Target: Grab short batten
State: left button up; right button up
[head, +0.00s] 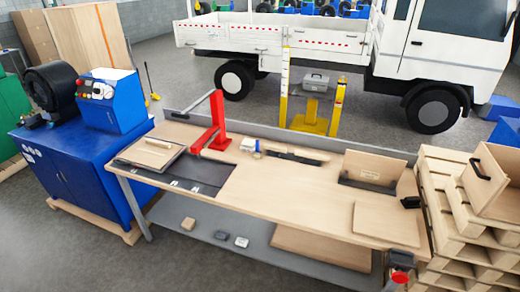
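A short, light wooden strip (159,143), which looks like a batten, lies on a flat wooden board (140,155) at the left end of the workbench. A longer narrow piece (300,158), dark with a pale wooden part, lies near the back middle of the bench. I cannot tell for certain which one is the short batten. Neither of my grippers shows in the head view.
The wooden workbench (270,190) has a clear middle and front. A red upright tool (218,122) stands at its back left.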

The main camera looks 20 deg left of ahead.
aim_at(281, 150)
jog(key=u, duration=0.75)
jog(key=i, duration=0.75)
jog(key=u, duration=1.05)
jog(key=i, duration=0.8)
jog(key=u, duration=0.15)
